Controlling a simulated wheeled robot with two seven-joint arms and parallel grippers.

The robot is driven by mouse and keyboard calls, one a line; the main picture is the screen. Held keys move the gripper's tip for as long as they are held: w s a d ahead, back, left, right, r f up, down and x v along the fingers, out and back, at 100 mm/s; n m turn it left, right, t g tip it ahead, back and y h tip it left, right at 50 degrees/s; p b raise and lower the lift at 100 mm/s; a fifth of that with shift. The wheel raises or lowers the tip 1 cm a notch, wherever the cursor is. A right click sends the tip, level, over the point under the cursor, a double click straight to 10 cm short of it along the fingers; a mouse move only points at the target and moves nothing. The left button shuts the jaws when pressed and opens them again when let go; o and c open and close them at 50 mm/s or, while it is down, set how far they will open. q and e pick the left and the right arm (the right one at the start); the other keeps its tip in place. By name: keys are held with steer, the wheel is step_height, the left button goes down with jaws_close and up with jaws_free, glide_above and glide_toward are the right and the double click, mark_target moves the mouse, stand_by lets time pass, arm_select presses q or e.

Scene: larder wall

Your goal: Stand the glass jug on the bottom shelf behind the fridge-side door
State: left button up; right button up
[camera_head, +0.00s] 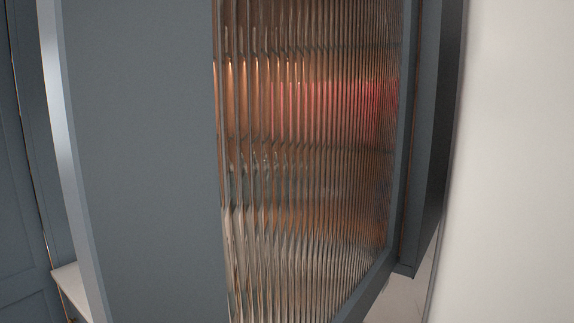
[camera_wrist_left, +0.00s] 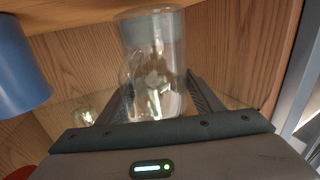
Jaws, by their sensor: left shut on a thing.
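The clear glass jug (camera_wrist_left: 153,62) is between the two dark fingers of my left gripper (camera_wrist_left: 160,88) in the left wrist view. The gripper is shut on it. The jug is inside a wood-lined cupboard; whether its base touches a shelf is not clear. In the head view the blue-grey door (camera_head: 140,160) with its ribbed glass pane (camera_head: 310,150) fills the middle. The jug and my left gripper cannot be made out through the ribs. My right gripper is in neither view.
A blue cylinder (camera_wrist_left: 18,62) stands left of the jug, with a small glass item (camera_wrist_left: 85,115) below and a bit of red (camera_wrist_left: 18,172) at the lower left corner. Wooden walls (camera_wrist_left: 235,50) close in behind. A plain white surface (camera_head: 520,150) stands right of the door.

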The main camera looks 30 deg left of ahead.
arm_select(q)
steer(key=shift+f+p, duration=0.35)
steer(key=shift+f, duration=0.3)
steer(key=shift+f, duration=0.2)
steer(key=o, duration=1.6)
